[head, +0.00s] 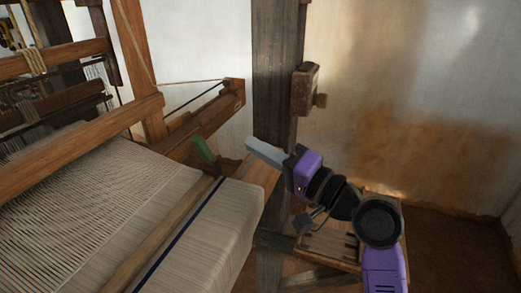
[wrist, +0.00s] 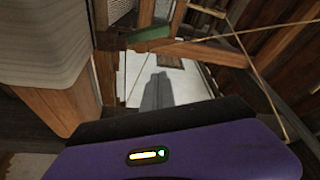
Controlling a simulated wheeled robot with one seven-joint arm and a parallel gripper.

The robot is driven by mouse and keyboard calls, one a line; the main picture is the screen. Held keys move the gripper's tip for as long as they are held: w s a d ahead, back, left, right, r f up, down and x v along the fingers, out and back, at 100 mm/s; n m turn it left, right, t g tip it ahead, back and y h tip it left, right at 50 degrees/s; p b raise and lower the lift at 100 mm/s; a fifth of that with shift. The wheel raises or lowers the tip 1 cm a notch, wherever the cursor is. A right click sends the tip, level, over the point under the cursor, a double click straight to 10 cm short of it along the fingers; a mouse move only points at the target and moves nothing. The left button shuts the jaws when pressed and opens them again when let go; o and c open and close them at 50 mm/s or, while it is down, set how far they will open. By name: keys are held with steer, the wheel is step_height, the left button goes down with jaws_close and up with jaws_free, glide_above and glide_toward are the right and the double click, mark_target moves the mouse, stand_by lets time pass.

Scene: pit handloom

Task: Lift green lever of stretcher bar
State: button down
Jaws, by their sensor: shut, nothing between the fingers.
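The green lever (head: 204,152) stands up, slightly tilted, at the right edge of the woven cloth, by the end of the stretcher bar (head: 153,235) in the head view. In the wrist view the green lever (wrist: 149,34) shows near the top, left of centre. My gripper (head: 250,144) is shut and empty, its grey fingers pointing left toward the lever. In the head view its tips are a little right of the lever, with a gap between them. In the wrist view my gripper (wrist: 157,78) lies below the lever in the picture.
The cloth (head: 215,220) and warp threads fill the left side. A dark wooden post (head: 277,80) rises behind my gripper, with a small wooden box (head: 306,90) on it. A wooden tray (head: 330,245) lies below my arm. The floor at right looks clear.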

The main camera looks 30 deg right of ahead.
mark_target(204, 152)
steer(key=w+a+p, duration=0.2)
steer(key=w+a, duration=0.3)
steer(key=w, duration=0.1)
steer(key=shift+a+f, duration=0.3)
steer(key=shift+a, duration=0.05)
steer(key=shift+s+f, duration=0.1)
